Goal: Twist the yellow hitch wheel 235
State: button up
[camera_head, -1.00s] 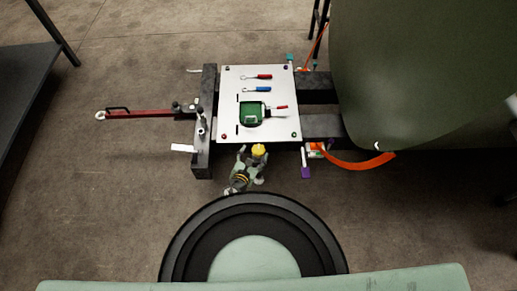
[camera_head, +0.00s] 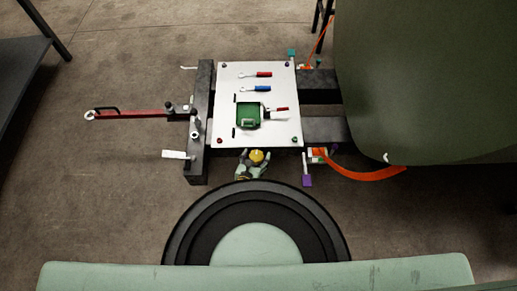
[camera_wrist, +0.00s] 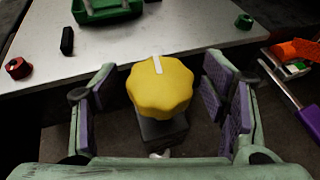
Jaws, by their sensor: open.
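The yellow hitch wheel (camera_wrist: 160,88) is a lobed knob with a white mark on its top, pointing to the far side and slightly left. It sits on a dark block below the front edge of the white plate. My gripper (camera_wrist: 160,100) is open, with its purple-padded fingers on either side of the wheel and visible gaps between them and it. In the head view, the wheel (camera_head: 256,157) shows at the plate's front edge, with my gripper (camera_head: 254,168) around it. The rest of my arm is mostly hidden in that view.
The white plate (camera_head: 227,105) carries a green box (camera_head: 250,115), red and blue tools, and corner knobs. An orange strap (camera_head: 365,173) and a purple-handled piece (camera_head: 307,171) lie to the right. A red towbar (camera_head: 135,113) extends left. A large green fuselage (camera_head: 430,80) fills the right.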

jog(key=shift+w+d+f, duration=0.1)
jog(key=shift+w, duration=0.2)
jog(key=shift+s, duration=0.1)
jog(key=shift+c, duration=0.6)
jog(key=c, duration=1)
